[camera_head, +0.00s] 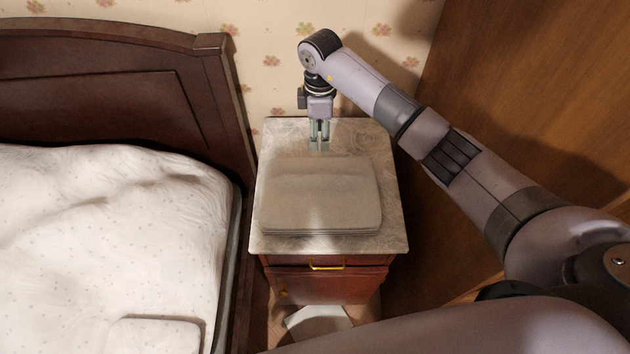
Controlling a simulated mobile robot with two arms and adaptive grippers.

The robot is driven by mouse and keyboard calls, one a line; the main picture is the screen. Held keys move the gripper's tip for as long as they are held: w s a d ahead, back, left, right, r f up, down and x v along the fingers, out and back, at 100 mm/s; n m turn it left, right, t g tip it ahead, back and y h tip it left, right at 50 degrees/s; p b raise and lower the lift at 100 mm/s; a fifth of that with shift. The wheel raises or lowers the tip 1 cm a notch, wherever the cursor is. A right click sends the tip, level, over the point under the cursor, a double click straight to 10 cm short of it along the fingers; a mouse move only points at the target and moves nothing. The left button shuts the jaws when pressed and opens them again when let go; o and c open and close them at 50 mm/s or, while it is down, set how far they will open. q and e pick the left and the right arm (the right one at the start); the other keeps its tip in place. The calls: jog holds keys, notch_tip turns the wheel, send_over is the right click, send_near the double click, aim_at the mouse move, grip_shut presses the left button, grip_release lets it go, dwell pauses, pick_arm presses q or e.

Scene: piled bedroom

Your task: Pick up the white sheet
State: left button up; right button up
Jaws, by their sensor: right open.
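A folded pale grey-white cloth stack (321,197) lies flat on the marble top of the nightstand (383,243). A white folded piece (155,336) lies on the bed at the bottom left, and another white flat piece (318,321) lies on the floor below the nightstand. I cannot tell for sure which is the sheet. My right gripper (319,146) is open, pointing down over the back of the nightstand, just behind the stack's far edge. Nothing shows between its fingers. My left gripper is not in view.
The bed (110,235) with a white speckled cover and dark wooden headboard (110,90) stands on the left. A wooden panel (520,90) rises close on the right. The nightstand's drawer has a brass handle (327,267). Flowered wall is right behind the gripper.

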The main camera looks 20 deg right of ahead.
notch_tip(320, 180, down, 3)
jog(key=s, duration=0.1)
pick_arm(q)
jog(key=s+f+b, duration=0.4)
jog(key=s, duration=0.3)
pick_arm(e)
send_over(319, 174)
jog(key=f, duration=0.5)
jog(key=shift+s+f, duration=0.3)
jog(key=shift+f, duration=0.05)
jog(key=shift+w+f+b, duration=0.15)
jog(key=shift+f+b, duration=0.3)
jog(key=shift+f, duration=0.1)
jog(key=shift+w+f+b, duration=0.15)
jog(key=shift+f+b, duration=0.25)
jog(key=shift+f, duration=0.35)
jog(key=shift+s+f+b, duration=0.1)
jog(key=shift+b, duration=0.2)
notch_tip(319, 174, down, 5)
jog(key=b, duration=0.4)
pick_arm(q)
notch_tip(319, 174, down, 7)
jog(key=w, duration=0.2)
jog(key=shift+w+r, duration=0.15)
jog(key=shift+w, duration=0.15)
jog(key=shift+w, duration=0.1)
pick_arm(e)
jog(key=shift+c, duration=0.6)
